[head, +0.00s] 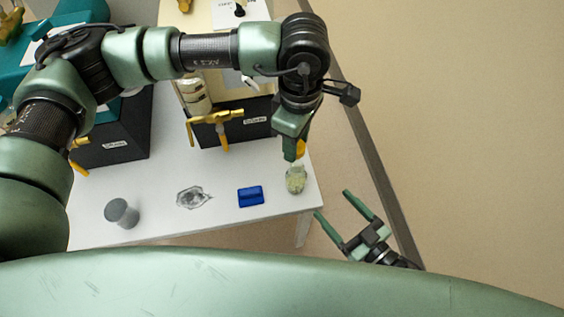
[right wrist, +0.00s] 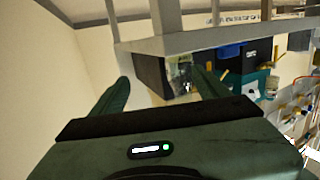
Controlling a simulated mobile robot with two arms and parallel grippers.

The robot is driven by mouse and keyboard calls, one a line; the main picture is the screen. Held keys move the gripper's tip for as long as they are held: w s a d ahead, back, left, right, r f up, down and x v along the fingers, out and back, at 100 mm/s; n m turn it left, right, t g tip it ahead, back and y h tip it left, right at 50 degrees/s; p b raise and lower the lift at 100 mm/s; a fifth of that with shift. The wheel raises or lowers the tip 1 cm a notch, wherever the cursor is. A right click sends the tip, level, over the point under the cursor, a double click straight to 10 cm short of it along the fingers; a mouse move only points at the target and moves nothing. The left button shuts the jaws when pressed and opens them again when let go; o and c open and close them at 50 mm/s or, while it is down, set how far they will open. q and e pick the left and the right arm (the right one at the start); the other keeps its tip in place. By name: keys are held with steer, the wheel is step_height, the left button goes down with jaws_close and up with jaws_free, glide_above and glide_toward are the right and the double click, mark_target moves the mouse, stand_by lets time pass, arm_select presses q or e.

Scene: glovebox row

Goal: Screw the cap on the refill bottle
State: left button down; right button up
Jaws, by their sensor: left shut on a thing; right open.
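The refill bottle (head: 295,182), a small pale greenish see-through container, stands upright near the right edge of the white table. My left gripper (head: 294,156) points down right above it and is shut on a small yellow-orange piece, which looks like the cap (head: 300,148). The fingers hide much of the cap, and I cannot tell whether it touches the bottle's neck. My right gripper (head: 332,203) is open and empty, off the table's right edge and lower than the left one. Its two fingers (right wrist: 161,85) also show spread in the right wrist view.
On the white table (head: 225,222) are a blue block (head: 250,196), a crumpled clear piece (head: 193,197) and a grey cylinder (head: 122,213). Dark boxes with yellow valves (head: 218,118) stand behind. The floor to the right (head: 470,150) is clear.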

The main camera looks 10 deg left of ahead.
mark_target(295, 176)
arm_select(q)
steer(key=shift+d+f+n, duration=0.15)
steer(key=shift+d+n, duration=0.15)
steer(key=shift+n, duration=0.2)
steer(key=shift+d, duration=0.1)
arm_select(e)
steer(key=a+r+y, duration=0.1)
steer(key=s+a+r+n+y, duration=0.1)
steer(key=r, duration=0.1)
steer(key=shift+s+a, duration=0.1)
steer(key=shift+s, duration=0.05)
steer(key=x, duration=1.2)
steer(key=shift+a+f, duration=0.15)
jaws_close()
arm_select(q)
steer(key=shift+f, duration=2.5)
